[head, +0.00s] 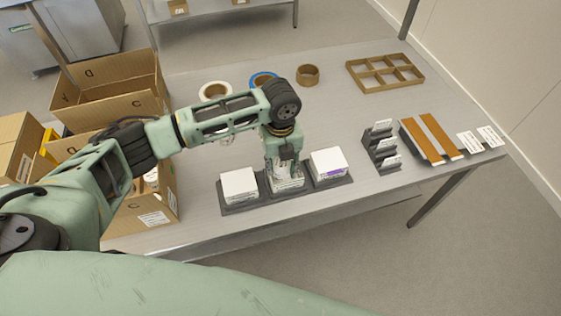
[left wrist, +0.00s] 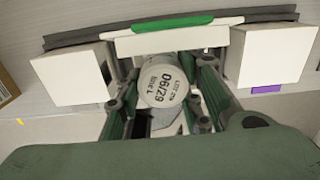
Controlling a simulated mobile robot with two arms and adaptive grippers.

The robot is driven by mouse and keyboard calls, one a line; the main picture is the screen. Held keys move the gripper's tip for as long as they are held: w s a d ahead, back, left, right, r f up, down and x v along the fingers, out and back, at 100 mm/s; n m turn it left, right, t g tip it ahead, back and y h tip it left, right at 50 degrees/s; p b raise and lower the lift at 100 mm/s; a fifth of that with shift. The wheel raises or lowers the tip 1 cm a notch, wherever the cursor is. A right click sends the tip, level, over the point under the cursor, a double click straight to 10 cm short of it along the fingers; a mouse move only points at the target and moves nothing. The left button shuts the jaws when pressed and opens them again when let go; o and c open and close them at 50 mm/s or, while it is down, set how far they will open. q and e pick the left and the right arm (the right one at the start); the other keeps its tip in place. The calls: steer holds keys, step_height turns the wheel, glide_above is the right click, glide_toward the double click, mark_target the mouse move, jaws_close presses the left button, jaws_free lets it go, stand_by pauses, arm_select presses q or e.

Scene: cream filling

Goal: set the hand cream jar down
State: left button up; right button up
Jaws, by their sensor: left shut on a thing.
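The hand cream jar (left wrist: 163,84) is between the fingers of my left gripper (left wrist: 168,110) in the left wrist view. Its round end shows printed text reading "06/29". In the head view my left gripper (head: 284,176) points down over the middle place of a dark tray (head: 241,209), between two white boxes. The fingers are shut on the jar. A pale box or carton lies at the middle place, below the jar; whether the jar touches it I cannot tell. My right gripper is not in view.
A white box (head: 239,185) stands left of the middle place and another white box (head: 328,162) stands right. A dark stepped card holder (head: 381,149), brown strips (head: 422,140) and a divided tan tray (head: 384,74) lie further right. Tape rolls (head: 308,75) are behind. Cardboard boxes (head: 113,92) stand left.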

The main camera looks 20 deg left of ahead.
arm_select(q)
steer(key=o, duration=1.2)
steer(key=shift+r, duration=0.1)
steer(key=shift+r, duration=0.3)
steer(key=shift+r+b, duration=1.2)
steer(key=shift+r, duration=5.05)
